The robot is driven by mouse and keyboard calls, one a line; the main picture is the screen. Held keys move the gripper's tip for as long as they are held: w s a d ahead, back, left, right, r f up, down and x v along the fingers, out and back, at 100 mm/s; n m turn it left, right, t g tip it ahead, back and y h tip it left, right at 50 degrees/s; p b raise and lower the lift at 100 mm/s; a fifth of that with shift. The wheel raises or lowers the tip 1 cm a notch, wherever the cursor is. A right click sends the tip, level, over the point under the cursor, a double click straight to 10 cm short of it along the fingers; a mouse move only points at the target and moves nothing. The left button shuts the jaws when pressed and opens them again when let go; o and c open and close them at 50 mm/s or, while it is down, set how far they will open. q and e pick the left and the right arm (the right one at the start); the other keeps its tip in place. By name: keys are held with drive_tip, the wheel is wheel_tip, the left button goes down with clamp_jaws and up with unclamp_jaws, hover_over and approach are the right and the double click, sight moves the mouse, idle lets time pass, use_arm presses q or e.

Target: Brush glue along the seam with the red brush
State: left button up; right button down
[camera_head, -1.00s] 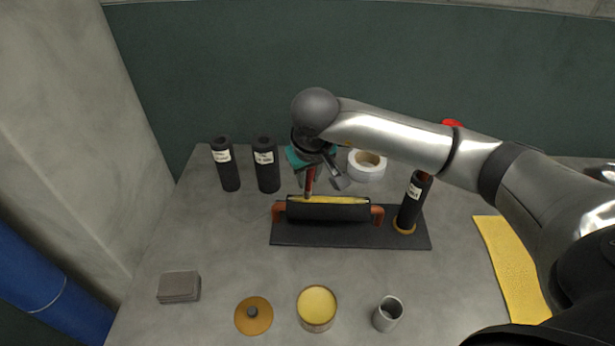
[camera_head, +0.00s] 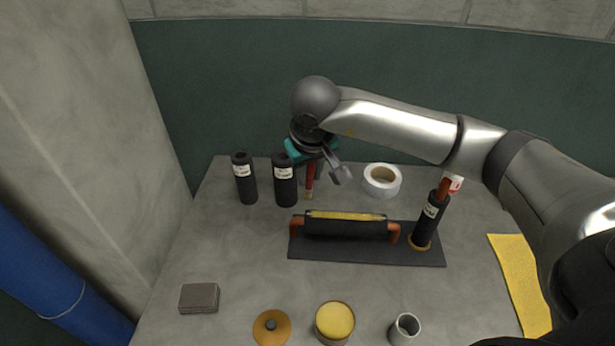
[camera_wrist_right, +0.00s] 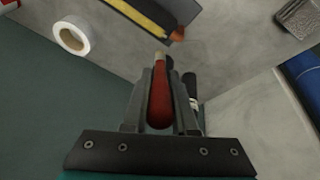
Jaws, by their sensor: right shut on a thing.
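My right gripper (camera_head: 318,165) is shut on the red brush (camera_head: 309,184), which hangs tip down behind the left end of the black insulation sleeve (camera_head: 345,229). The brush's red handle (camera_wrist_right: 160,103) shows between the fingers in the right wrist view. A yellow glue-coloured strip (camera_head: 345,215) runs along the seam on top of the sleeve; it also shows in the right wrist view (camera_wrist_right: 137,14). The brush tip appears apart from the strip. The open glue pot (camera_head: 335,321) with yellow content stands at the front, its lid (camera_head: 271,328) to the left. My left gripper is not in view.
Two black tubes (camera_head: 285,182) (camera_head: 244,180) stand at the back left. A tape roll (camera_head: 382,180) lies behind the sleeve. Another black tube (camera_head: 430,222) stands upright on the dark mat (camera_head: 365,253). A grey block (camera_head: 199,298), a small cup (camera_head: 404,328) and a yellow cloth (camera_head: 522,285) lie around.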

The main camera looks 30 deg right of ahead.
drive_tip(key=shift+r+p, duration=0.6)
drive_tip(key=shift+r, duration=0.7)
